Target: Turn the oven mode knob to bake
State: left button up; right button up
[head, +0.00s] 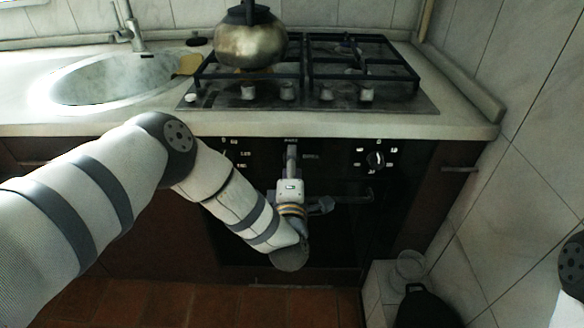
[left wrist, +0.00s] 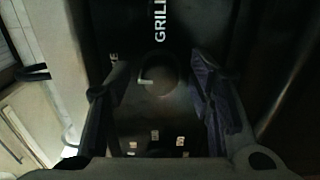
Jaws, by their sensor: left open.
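The black oven panel (head: 337,158) is below the stove top. In the left wrist view, a dark round knob (left wrist: 160,82) with a short pale mark on its left side sits between my open fingers. A white GRILL label (left wrist: 160,20) stands above it, and a partly hidden label ending in E is at its left. My left gripper (head: 291,148) is at the middle of the panel in the head view and hides this knob there. In the left wrist view my left gripper (left wrist: 156,78) has a finger on each side of the knob; contact cannot be told.
Another knob (head: 375,159) with labels is on the panel's right side. An oven handle (head: 355,196) runs below. A kettle (head: 251,42) stands on the gas stove, beside a sink (head: 115,80). A dark pot (head: 425,307) is at lower right, near the tiled wall.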

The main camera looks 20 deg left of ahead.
pick_arm(q)
jog(key=v, duration=1.2)
jog(key=s+a+f+m+g+h+p, duration=0.1)
jog(key=s+a+f+m+g+h, duration=0.15)
jog(key=s+f+m+g, duration=0.6)
jog(key=s+a+f+m+g+h+p, duration=0.1)
jog(key=s+a+f+m+g+h, duration=0.15)
jog(key=s+f+m, duration=0.6)
jog(key=s+a+r+m+g, duration=0.1)
jog(key=s+g, duration=0.2)
jog(key=s, duration=0.5)
jog(key=s+a+r+m+g, duration=0.1)
jog(key=s+g, duration=0.2)
jog(key=s, duration=0.5)
jog(key=s+a+r+m+g+p, duration=0.1)
jog(key=s+m+g, duration=0.1)
jog(key=s, duration=0.6)
jog(key=shift+s+a+r+g, duration=0.25)
jog(key=shift+a+r+g, duration=0.15)
jog(key=shift+g, duration=0.1)
pick_arm(e)
jog(key=shift+t, duration=0.7)
jog(key=w+r, duration=0.3)
jog(key=shift+w+r, duration=0.35)
